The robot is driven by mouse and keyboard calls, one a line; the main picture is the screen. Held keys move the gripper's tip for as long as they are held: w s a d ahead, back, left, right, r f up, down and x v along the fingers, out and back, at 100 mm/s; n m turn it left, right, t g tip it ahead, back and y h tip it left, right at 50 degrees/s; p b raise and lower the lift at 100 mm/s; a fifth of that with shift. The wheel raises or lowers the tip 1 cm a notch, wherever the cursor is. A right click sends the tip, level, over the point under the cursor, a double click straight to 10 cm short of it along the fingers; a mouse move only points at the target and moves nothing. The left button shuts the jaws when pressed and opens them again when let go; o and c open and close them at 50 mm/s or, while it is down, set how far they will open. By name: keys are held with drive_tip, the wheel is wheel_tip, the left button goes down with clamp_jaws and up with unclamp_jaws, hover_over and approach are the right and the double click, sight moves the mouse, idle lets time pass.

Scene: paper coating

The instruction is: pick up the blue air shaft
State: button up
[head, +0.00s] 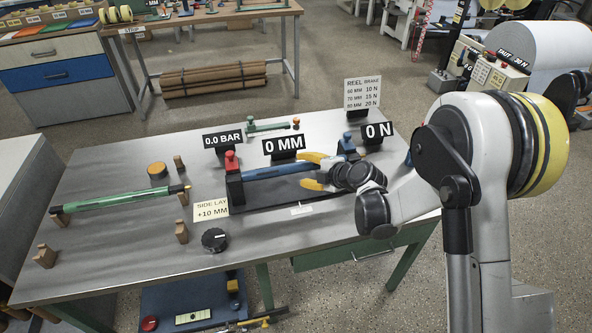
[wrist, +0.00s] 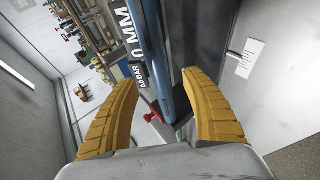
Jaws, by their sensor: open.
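The blue air shaft (head: 272,172) lies level across a dark stand (head: 237,190) on the metal table, between a post with a red knob (head: 231,161) and one with a blue knob (head: 347,142). My gripper (head: 304,170) comes in from the right, near the right half of the shaft, with its yellow fingers apart. In the wrist view the blue air shaft (wrist: 158,60) runs lengthwise between the two open fingers of my gripper (wrist: 160,77). No finger clearly touches it. The shaft's right end is partly hidden by my gripper in the head view.
A green shaft (head: 120,201) rests on wooden blocks at the left. A black knob (head: 214,240) and a "SIDE LAY +10 MM" card (head: 211,209) lie in front. Signs reading 0.0 BAR (head: 222,141), 0 MM (head: 284,146) and 0 N (head: 379,132) stand behind.

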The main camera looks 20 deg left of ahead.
sight(299, 168)
drive_tip(key=b+x, duration=0.1)
drive_tip(key=x, duration=0.3)
drive_tip(key=shift+w+a+f+b, duration=0.15)
drive_tip(key=shift+w+f+b, duration=0.1)
drive_tip(key=shift+b, duration=0.15)
drive_tip(key=shift+r, duration=0.15)
clamp_jaws()
